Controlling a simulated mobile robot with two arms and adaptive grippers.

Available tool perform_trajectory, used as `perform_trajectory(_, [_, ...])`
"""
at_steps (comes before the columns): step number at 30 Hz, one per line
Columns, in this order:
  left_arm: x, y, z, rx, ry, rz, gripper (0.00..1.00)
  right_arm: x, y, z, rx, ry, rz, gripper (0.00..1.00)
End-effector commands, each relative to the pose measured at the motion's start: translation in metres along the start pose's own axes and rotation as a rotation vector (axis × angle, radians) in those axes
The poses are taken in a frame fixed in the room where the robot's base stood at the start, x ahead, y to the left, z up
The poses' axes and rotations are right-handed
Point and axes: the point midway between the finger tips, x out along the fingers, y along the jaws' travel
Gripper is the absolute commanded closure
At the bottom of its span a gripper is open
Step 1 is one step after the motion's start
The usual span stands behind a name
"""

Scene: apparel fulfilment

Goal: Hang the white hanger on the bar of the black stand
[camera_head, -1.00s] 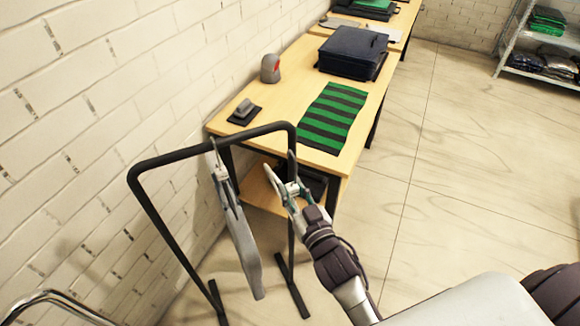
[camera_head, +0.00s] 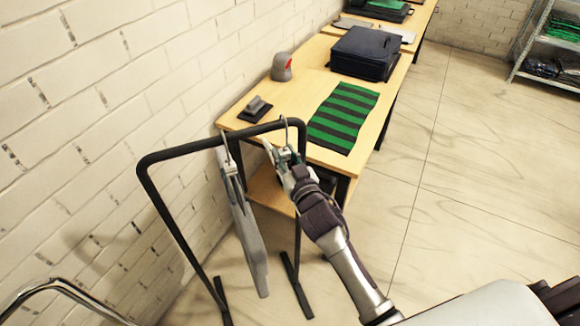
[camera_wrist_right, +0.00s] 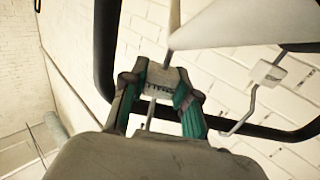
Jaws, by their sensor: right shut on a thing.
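The black stand's bar (camera_head: 215,143) runs from the wall side to a corner near the wooden table. My right gripper (camera_head: 283,168) is just below the bar's right end. It is shut on the white hanger, whose thin hook (camera_head: 284,128) rises beside the bar. I cannot tell whether the hook is over the bar or only beside it. In the right wrist view the hanger's pale neck (camera_wrist_right: 160,80) sits between the fingers. A grey garment (camera_head: 246,235) hangs from the bar on another hanger, left of my gripper. My left gripper is out of view.
The wooden table (camera_head: 300,85) behind the stand bears a green-and-black striped cloth (camera_head: 343,115), a dark folded stack (camera_head: 366,52), a grey cap (camera_head: 282,67) and a small dark object (camera_head: 255,109). The white brick wall (camera_head: 90,110) is close on the left. The floor at right is clear.

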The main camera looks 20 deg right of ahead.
Motion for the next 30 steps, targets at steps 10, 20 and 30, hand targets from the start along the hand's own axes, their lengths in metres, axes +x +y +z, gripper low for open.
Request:
perform_trajectory(10, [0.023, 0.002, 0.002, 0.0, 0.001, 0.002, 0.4, 0.035, 0.0, 0.011, 0.0, -0.002, 0.0, 1.0])
perform_trajectory(20, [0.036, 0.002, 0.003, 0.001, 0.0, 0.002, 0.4, 0.034, 0.0, 0.027, 0.001, 0.0, 0.0, 1.0])
perform_trajectory(30, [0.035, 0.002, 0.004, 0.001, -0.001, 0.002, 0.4, 0.034, 0.0, 0.027, 0.001, 0.0, 0.0, 0.66])
